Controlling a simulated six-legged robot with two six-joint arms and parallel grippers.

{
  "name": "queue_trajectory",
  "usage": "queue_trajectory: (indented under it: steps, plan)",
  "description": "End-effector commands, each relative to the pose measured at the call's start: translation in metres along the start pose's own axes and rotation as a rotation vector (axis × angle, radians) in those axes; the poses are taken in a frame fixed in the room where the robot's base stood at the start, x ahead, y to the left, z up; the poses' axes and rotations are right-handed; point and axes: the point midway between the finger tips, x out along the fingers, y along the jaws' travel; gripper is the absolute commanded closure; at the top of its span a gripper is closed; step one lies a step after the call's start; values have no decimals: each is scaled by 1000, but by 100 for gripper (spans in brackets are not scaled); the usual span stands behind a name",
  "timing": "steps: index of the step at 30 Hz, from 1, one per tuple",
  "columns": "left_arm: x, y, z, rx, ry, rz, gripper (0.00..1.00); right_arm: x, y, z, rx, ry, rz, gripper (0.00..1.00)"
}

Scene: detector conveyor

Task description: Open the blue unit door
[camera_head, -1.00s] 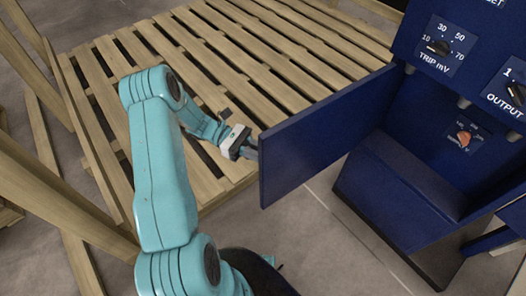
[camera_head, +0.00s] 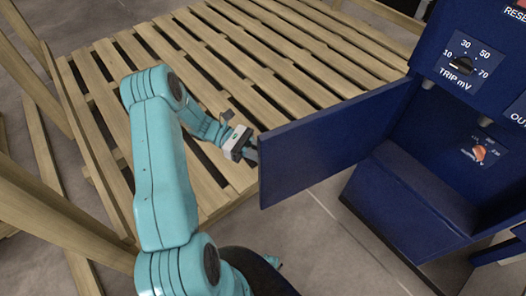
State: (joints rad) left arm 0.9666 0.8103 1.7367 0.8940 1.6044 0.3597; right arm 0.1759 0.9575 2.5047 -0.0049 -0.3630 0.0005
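The blue unit door (camera_head: 330,145) stands swung open, out to the left from the blue unit (camera_head: 448,50). Its free edge is at the left, and the unit's lower interior (camera_head: 425,185) is exposed. My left gripper (camera_head: 249,150) is at the door's free left edge, its fingers partly hidden at that edge. I cannot tell whether the fingers grip the door or only touch it. My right gripper is not in view.
A wooden pallet (camera_head: 170,55) lies behind the door and my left arm. Wooden beams (camera_head: 60,200) stand at the left. Grey floor (camera_head: 310,240) is clear before the unit.

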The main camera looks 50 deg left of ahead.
Motion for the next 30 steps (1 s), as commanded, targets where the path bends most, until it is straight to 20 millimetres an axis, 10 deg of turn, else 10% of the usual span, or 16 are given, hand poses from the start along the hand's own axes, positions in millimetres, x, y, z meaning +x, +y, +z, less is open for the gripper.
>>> queue_trajectory:
  steps: [11,13,30]
  plan:
    - [0,0,0,-1,0,0,100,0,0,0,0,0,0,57]
    - [0,0,0,0,0,0,65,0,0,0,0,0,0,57]
    - [-2,1,0,0,0,-2,65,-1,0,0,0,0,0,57]
